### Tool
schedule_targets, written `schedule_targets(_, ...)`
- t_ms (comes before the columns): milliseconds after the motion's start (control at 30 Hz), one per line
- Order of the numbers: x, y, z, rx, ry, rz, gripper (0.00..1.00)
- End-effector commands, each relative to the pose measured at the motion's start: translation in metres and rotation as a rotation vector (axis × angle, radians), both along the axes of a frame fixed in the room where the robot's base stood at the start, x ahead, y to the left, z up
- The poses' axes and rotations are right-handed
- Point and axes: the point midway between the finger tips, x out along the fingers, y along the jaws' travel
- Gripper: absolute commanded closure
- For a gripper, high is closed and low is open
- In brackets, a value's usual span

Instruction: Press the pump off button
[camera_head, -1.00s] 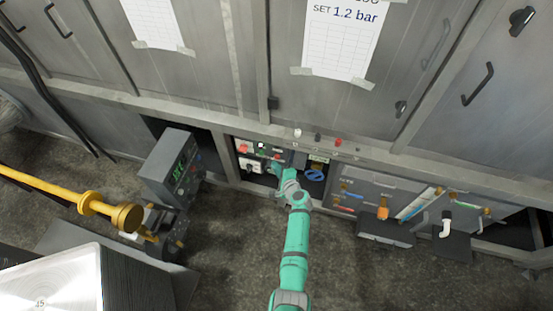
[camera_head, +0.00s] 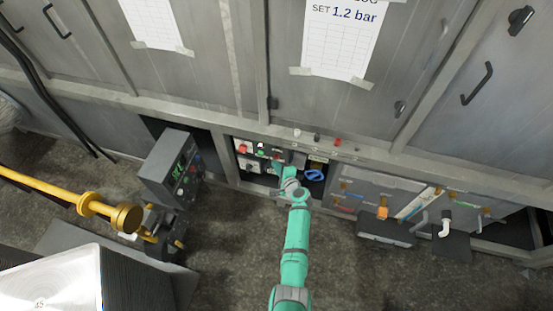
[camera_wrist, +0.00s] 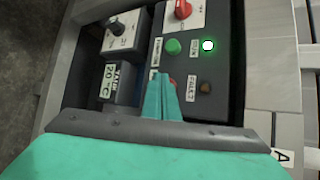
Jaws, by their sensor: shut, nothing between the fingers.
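The control panel (camera_wrist: 222,75) fills the middle of the wrist view. On it are a green button (camera_wrist: 173,46), a lit green lamp (camera_wrist: 208,45) to its right and a red rotary knob (camera_wrist: 183,9) above. Below the green button, a small reddish part (camera_wrist: 172,82), perhaps the off button, shows beside my fingertips and is mostly hidden. My gripper (camera_wrist: 162,82) is shut and empty, its tips in front of the panel's lower part. I cannot tell whether they touch it. In the head view my gripper (camera_head: 277,166) is at the panel's right side.
A black knob (camera_wrist: 120,25) and a 20 °C label plate (camera_wrist: 109,82) sit left of the buttons. A dark lamp (camera_wrist: 205,88) is at the right. In the head view, a blue ring-shaped handle (camera_head: 314,175) is right of my gripper and a grey display box (camera_head: 172,165) stands left.

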Motion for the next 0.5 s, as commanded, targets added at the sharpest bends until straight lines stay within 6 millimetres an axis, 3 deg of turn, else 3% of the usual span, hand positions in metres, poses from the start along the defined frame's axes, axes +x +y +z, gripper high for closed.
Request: schedule_targets(500, 0.0053, -0.0047, 0.0001, 0.0, 0.0, -0.004, 1.0)
